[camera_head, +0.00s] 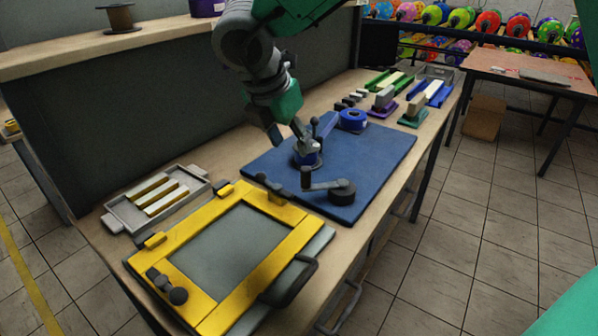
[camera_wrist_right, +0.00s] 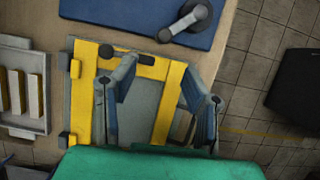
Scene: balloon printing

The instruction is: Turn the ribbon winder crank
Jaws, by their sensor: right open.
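The crank (camera_head: 325,187) has a grey arm with an upright handle at its left end and a dark round hub at its right. It sits near the front edge of the blue mat (camera_head: 375,155); it also shows at the top of the right wrist view (camera_wrist_right: 188,18). My left gripper is not in view.
A yellow frame (camera_head: 183,233) lies on the bench left of the mat, beside a grey tray (camera_head: 123,213) with pale bars. Stamp-like blocks (camera_head: 412,117) stand beyond. The mat's right part is clear.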

